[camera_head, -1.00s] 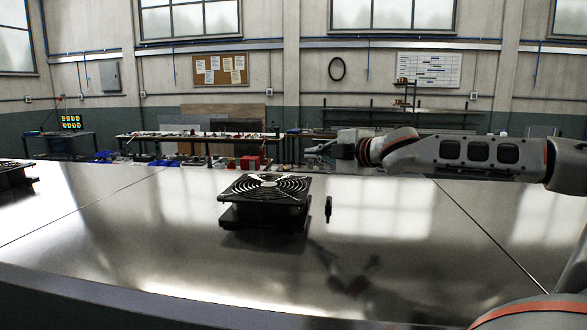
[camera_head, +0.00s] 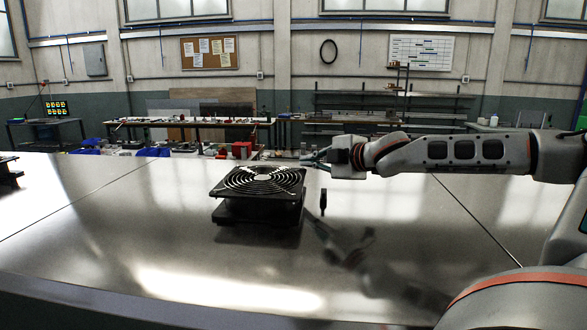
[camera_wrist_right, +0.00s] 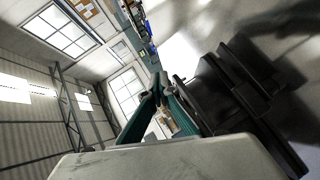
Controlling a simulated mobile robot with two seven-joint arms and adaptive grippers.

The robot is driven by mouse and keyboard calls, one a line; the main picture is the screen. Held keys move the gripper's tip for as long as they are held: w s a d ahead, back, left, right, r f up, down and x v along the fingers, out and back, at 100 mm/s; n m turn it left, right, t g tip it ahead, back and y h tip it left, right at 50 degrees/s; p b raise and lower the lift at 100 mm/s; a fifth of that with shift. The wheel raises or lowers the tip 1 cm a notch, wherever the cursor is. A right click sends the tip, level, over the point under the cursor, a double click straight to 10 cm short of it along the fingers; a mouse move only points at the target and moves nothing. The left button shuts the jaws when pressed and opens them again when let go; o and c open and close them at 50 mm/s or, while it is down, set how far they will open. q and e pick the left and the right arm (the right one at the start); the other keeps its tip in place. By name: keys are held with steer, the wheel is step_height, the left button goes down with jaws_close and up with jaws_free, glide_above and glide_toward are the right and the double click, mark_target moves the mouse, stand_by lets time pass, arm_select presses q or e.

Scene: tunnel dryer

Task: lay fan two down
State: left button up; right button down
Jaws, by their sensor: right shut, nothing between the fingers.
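A black square fan (camera_head: 262,180) with a round wire grille on top sits on the shiny metal surface, left of centre in the head view. A dark lower body shows under its top plate. In the right wrist view the black fan (camera_wrist_right: 235,95) fills the right side, close to the fingers. I cannot tell from a label which fan is fan two. My right gripper (camera_head: 312,157) is shut and empty, just beyond and above the fan's right rear corner. Its teal fingers meet in the right wrist view (camera_wrist_right: 158,90). My left gripper is not in view.
The metal surface (camera_head: 390,225) is largely clear around the fan. A small black upright piece (camera_head: 322,202) is right of it. Another black object (camera_head: 9,172) is cut off at the left edge. Workbenches (camera_head: 190,123) stand far back.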

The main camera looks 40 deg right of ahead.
stand_by(0.3)
steer(key=shift+d+r+p, duration=0.1)
steer(key=shift+r+p, duration=0.3)
steer(key=shift+p, duration=0.1)
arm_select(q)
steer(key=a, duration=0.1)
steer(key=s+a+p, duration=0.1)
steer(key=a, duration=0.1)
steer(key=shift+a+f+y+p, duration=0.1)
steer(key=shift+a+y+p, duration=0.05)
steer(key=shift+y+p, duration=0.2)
arm_select(e)
steer(key=s+d+r, duration=0.4)
steer(key=s+r, duration=0.1)
steer(key=r, duration=0.5)
steer(key=shift+s+d, duration=0.2)
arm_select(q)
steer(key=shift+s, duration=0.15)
